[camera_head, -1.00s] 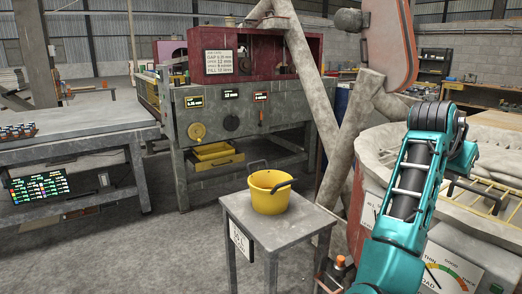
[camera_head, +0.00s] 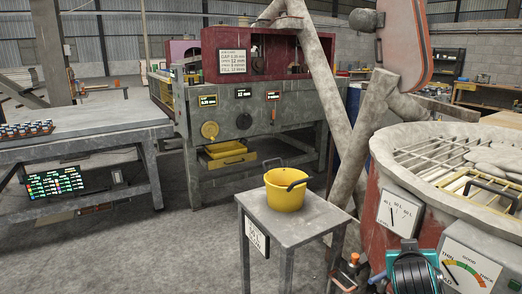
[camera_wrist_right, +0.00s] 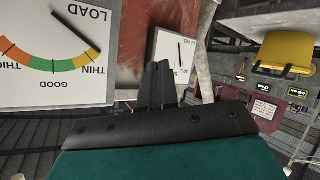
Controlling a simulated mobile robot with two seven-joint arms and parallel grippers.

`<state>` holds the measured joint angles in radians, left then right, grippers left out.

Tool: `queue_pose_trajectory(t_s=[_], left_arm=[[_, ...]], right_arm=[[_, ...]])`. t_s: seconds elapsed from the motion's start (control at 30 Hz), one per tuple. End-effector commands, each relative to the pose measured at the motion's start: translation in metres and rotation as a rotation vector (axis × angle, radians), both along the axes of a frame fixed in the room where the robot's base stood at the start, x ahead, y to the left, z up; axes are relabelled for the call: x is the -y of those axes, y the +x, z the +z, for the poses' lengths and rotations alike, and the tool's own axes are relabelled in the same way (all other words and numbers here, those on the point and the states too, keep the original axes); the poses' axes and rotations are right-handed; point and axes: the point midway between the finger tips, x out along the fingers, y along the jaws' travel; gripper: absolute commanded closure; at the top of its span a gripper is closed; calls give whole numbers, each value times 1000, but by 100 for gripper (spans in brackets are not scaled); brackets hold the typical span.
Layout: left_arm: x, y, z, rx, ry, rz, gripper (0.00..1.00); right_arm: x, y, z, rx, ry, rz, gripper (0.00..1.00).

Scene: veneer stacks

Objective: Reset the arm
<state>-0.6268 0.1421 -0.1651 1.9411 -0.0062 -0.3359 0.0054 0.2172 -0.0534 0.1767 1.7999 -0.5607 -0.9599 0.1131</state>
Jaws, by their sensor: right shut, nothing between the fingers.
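My right arm (camera_head: 415,272) shows in the head view only as a teal and black part at the bottom right edge, in front of the red tub. My left gripper is in neither view.
A yellow bucket (camera_head: 286,196) stands on a small grey table (camera_head: 295,228). The tub (camera_head: 385,215) with a grate and gauges fills the right side. A grey machine (camera_head: 250,118) stands behind, and a workbench (camera_head: 90,127) at left.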

Motion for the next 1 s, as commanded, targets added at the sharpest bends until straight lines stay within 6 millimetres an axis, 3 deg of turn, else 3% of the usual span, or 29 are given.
queue_pose_trajectory(t_s=[0.03, 0.2, 0.4, 0.5, 0.63, 0.73, 1.0], left_arm=[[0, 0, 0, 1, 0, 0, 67], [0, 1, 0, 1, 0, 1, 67], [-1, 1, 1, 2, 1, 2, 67], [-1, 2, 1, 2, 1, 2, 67], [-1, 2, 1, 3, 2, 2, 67], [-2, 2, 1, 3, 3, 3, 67], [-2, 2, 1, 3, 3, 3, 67]], right_arm=[[-14, -12, -27, -23, -9, 69, 100], [-69, -60, -98, -58, 23, 303, 100], [-137, -144, -163, -92, 149, 525, 100], [-162, -184, -180, -100, 220, 591, 100], [-182, -217, -190, -103, 288, 635, 100], [-188, -229, -193, -102, 313, 647, 100], [-189, -229, -193, -102, 315, 648, 100]])
